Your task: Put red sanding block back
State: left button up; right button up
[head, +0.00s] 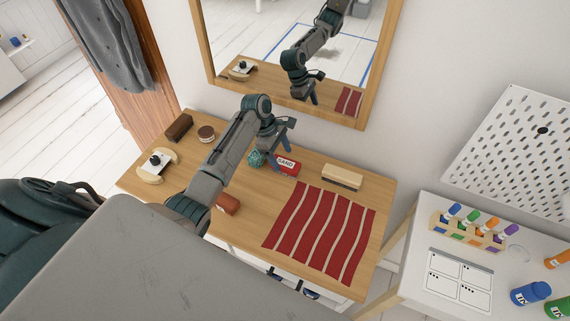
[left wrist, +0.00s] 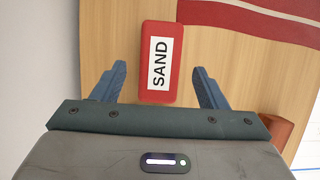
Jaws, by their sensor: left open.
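The red sanding block (head: 286,165) lies on the wooden desk (head: 328,170), with a white label reading SAND on its top. My left gripper (head: 279,143) is above the desk, close to the block. In the left wrist view the block (left wrist: 161,62) lies ahead of and between the two blue fingers of my open left gripper (left wrist: 162,88), with nothing held. I cannot tell the exact height gap. My right gripper is not in view.
A red striped cloth (head: 320,232) covers the desk's right front. A wooden-backed brush (head: 342,177), a teal object (head: 256,158), a reddish-brown block (head: 227,203), a dark brown block (head: 179,127) and a round tin (head: 206,133) stand around. A mirror (head: 208,50) rises behind.

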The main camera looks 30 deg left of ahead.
pick_arm(q)
jog(key=b+v, duration=0.1)
jog(key=v, duration=0.5)
jog(key=shift+a, duration=0.2)
jog(key=shift+a+r+b, duration=0.15)
jog(key=shift+r+b, duration=0.15)
jog(key=shift+r, duration=0.35)
